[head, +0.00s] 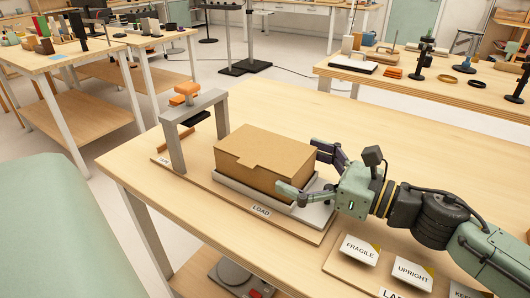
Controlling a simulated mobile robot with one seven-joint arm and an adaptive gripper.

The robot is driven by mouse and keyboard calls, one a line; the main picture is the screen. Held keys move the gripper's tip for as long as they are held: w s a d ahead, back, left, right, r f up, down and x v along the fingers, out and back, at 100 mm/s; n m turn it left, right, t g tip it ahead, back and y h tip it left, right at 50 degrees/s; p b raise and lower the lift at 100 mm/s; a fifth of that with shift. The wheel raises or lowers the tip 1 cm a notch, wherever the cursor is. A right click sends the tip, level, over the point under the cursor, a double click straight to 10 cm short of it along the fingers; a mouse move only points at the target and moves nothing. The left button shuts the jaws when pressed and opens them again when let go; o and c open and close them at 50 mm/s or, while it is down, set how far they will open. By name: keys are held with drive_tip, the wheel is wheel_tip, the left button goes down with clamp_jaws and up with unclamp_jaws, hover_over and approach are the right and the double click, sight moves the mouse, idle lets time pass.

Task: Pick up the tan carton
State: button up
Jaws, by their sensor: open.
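The tan carton (262,160) is a closed cardboard box with a front tab. It sits upright in a grey tray (240,190) marked LOAD on a wooden board. My gripper (301,168) is open at the carton's right end. One finger is near the carton's front right corner and the other is by its back right corner. I cannot tell whether either finger touches the carton.
A grey arch with an orange top (190,112) stands left of the carton on the same board. Label cards, including FRAGILE (360,251) and UPRIGHT (412,274), lie at the front right. The tabletop behind the carton is clear.

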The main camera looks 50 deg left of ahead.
drive_tip(key=shift+c, duration=0.4)
drive_tip(key=c, duration=0.9)
drive_tip(key=shift+r, duration=0.15)
